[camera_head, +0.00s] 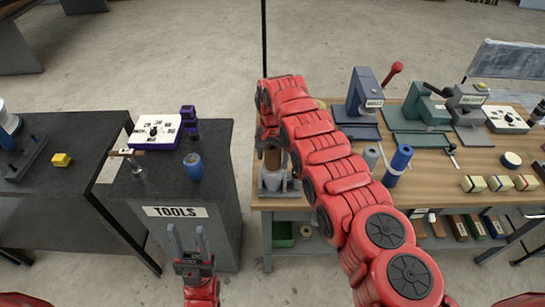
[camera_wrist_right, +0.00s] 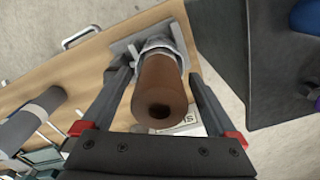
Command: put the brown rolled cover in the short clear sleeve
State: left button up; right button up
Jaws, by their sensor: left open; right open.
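The brown rolled cover (camera_head: 273,158) stands upright at the left end of the wooden bench. In the right wrist view the brown rolled cover (camera_wrist_right: 160,90) shows its open hollow end towards the camera. Its far end sits inside a pale, see-through ring (camera_wrist_right: 155,45) that looks like the short clear sleeve, above a grey base (camera_head: 272,182). My right gripper (camera_wrist_right: 161,66) is open, with one finger on each side of the cover and gaps showing. In the head view my arm partly hides it. My left gripper (camera_head: 188,240) is open and empty, low in front of the TOOLS cabinet.
A grey roll (camera_head: 371,156) and a blue roll (camera_head: 399,162) stand on the wooden bench (camera_head: 440,160), right of my right arm. Presses (camera_head: 365,95) stand behind them. The TOOLS cabinet (camera_head: 225,180) holds a blue cylinder (camera_head: 193,166) and a dial box (camera_head: 155,132).

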aim_at(272, 148)
jog(key=shift+r, duration=0.25)
jog(key=shift+w+r, duration=0.1)
jog(key=shift+r, duration=0.3)
notch_tip(272, 148, up, 6)
jog(key=shift+f+b, duration=0.2)
jog(key=shift+b, duration=1.05)
notch_tip(272, 148, up, 4)
jog(key=shift+a+r+p, duration=0.1)
jog(key=shift+p, duration=0.2)
jog(key=shift+r, duration=0.6)
jog(key=shift+f, duration=0.1)
